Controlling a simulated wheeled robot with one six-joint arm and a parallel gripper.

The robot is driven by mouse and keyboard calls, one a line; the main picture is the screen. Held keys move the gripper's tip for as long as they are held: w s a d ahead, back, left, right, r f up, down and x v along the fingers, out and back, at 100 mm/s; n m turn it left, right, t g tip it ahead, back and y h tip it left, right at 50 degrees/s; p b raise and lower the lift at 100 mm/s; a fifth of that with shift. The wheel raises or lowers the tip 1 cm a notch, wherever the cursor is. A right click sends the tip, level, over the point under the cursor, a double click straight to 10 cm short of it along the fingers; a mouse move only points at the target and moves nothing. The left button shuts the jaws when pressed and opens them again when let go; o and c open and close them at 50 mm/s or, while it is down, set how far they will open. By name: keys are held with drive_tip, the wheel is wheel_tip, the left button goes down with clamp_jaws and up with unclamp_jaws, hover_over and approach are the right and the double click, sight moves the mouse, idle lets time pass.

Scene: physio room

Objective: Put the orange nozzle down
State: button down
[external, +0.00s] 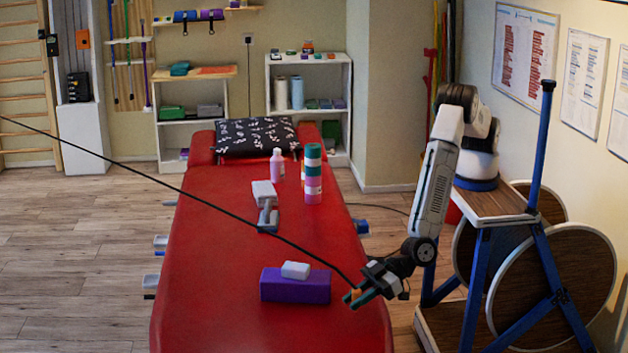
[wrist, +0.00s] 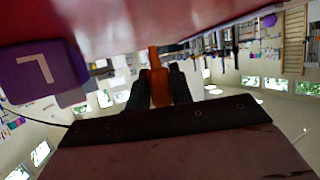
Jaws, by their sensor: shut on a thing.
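My gripper (external: 362,296) is at the near right part of the red treatment table (external: 230,325), just right of the purple block. It is shut on the orange nozzle (wrist: 158,84), which stands out between the two dark fingers in the wrist view. In the external view only a small bit of the nozzle (external: 356,293) shows between the fingertips. The table surface appears at the top of the wrist view, close to the nozzle's tip. I cannot tell whether the nozzle touches it.
A purple block (external: 295,287) with a white piece (external: 296,270) on top lies left of my gripper. Farther back stand a grey device (external: 268,216), a white box (external: 264,193), a pink bottle (external: 277,165) and a banded roller (external: 313,172). A dark cable crosses the external view.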

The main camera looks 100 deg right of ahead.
sight(349, 327)
drive_tip(key=shift+w+a+f, duration=0.1)
drive_tip(key=shift+w+a, duration=0.55)
drive_tip(key=shift+w, duration=0.25)
drive_tip(key=shift+f, duration=1.75)
drive_tip(key=shift+f, duration=0.1)
drive_tip(key=c, duration=1.2)
unclamp_jaws()
drive_tip(key=shift+c, duration=0.2)
drive_tip(key=shift+s, duration=0.1)
drive_tip(key=v, duration=1.2)
